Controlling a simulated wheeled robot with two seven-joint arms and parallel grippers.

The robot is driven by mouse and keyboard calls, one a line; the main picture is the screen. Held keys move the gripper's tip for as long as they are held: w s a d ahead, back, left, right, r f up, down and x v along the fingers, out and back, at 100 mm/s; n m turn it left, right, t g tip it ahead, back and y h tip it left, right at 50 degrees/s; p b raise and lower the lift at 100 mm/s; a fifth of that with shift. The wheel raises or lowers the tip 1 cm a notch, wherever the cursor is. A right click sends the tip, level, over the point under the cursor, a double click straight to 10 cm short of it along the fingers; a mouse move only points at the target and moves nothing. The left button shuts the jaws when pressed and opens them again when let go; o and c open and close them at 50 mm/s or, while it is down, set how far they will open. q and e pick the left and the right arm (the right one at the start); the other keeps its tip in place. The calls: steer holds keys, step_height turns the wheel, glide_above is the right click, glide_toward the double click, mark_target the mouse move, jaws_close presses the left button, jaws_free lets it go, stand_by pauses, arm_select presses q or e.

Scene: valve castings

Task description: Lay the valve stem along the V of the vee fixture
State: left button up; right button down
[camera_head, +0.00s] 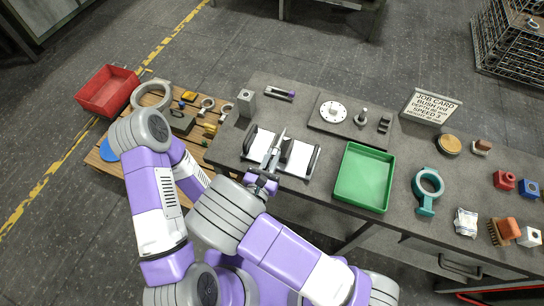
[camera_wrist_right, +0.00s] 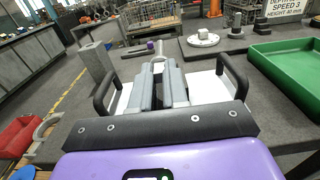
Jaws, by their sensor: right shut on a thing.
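My right gripper (camera_head: 273,160) is over the middle of a white plate with black side handles (camera_head: 297,162), near the bench's front edge. Its two grey fingers show in the wrist view (camera_wrist_right: 163,88), shut on a slim light-grey piece, apparently the valve stem (camera_head: 282,134). The stem's rounded far end (camera_wrist_right: 159,60) sticks out beyond the fingers, pointing away from me. A dark block, perhaps the vee fixture (camera_head: 287,148), is beside the fingers on the plate. The fingers hide most of it, and I cannot tell whether the stem touches it. My left gripper is out of view.
A green tray (camera_head: 364,177) lies right of the plate. A grey block (camera_head: 246,103) and a purple-and-dark tool (camera_head: 280,93) lie behind it. A board with a white disc (camera_head: 333,112) is behind right.

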steer(key=shift+f+b, duration=2.3)
steer(key=shift+f, duration=0.85)
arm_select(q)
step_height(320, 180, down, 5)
arm_select(e)
steer(key=c, duration=1.1)
jaws_free()
steer(key=shift+o, duration=0.2)
